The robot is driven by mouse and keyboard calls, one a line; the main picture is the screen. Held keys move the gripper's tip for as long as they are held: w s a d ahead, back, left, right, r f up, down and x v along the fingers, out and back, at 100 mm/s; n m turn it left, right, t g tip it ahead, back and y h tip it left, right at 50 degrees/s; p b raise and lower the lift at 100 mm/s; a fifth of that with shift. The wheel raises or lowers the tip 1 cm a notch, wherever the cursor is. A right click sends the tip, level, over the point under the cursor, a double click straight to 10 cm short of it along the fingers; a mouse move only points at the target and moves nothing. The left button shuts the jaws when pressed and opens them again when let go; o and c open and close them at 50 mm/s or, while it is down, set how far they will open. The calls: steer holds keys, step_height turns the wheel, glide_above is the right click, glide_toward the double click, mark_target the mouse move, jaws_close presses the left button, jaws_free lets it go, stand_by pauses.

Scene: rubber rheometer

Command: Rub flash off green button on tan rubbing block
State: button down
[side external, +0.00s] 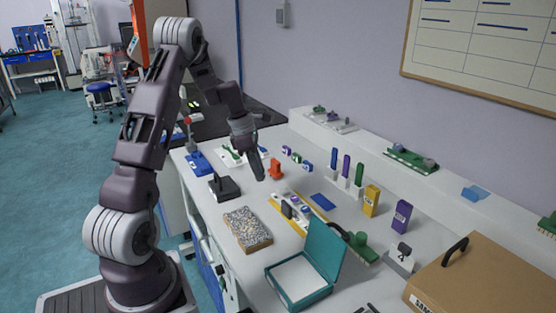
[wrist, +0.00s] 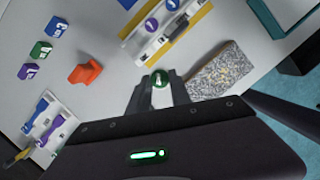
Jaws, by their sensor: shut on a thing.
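My gripper (wrist: 161,90) is shut on a green button (wrist: 160,79), whose round face with a pale mark shows between the fingertips in the wrist view. In the side view my gripper (side external: 258,172) is above the bench, up and behind the rubbing block, and the button cannot be made out there. The rubbing block (side external: 247,230) lies flat near the bench's front edge, with tan sides and a speckled grey top. In the wrist view the block (wrist: 222,70) is right of the gripper, apart from the button.
An orange-red piece (side external: 275,168) stands near the gripper. A black stand (side external: 223,187) is left of the block. A yellow-edged rack with buttons (side external: 292,208) is right of it, and an open teal box (side external: 305,270) is in front.

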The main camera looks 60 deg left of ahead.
mark_target(239, 214)
steer(key=s+d+m+g+h, duration=0.1)
steer(key=s+d+m+g, duration=0.1)
steer(key=s+m, duration=0.6)
steer(key=shift+s+d+f+m+h, duration=0.3)
steer(key=shift+s+m, duration=0.1)
steer(key=shift+m, duration=0.4)
steer(key=shift+f, duration=0.1)
steer(key=shift+f, duration=2.9)
steer(key=shift+f, duration=0.55)
